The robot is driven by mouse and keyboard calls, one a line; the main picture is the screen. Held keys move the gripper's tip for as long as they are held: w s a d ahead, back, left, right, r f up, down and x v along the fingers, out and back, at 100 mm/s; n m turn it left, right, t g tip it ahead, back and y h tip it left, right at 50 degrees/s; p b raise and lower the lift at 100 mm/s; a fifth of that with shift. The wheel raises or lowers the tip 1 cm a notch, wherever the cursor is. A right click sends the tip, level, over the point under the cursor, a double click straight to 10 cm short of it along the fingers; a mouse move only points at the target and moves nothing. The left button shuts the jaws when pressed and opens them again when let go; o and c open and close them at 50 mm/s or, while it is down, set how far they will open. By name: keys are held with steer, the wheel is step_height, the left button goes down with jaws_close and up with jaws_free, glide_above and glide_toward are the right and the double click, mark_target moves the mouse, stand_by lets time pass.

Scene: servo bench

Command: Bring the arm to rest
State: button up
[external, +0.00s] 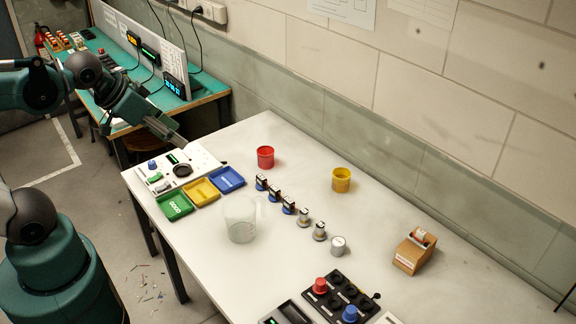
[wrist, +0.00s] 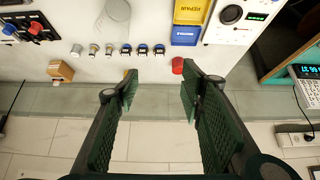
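My gripper (external: 176,136) is at the far left end of the white bench (external: 290,245) in the external view, above the white panel with a dark round dial (external: 183,170). In the wrist view my gripper (wrist: 158,88) has its two green fingers wide apart, with nothing between them. The arm reaches in from the left, held above the bench. Whether a fingertip touches the panel cannot be told from these views.
Green (external: 175,205), yellow (external: 201,192) and blue (external: 227,180) trays lie beside the panel. A clear jug (external: 240,220), red cup (external: 265,157), yellow cup (external: 341,180), several servos and knobs, and a cardboard dispenser (external: 414,252) stand on the bench. The wall runs along the back.

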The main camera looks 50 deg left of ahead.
steer(key=shift+f+b, duration=1.65)
steer(key=shift+f, duration=0.25)
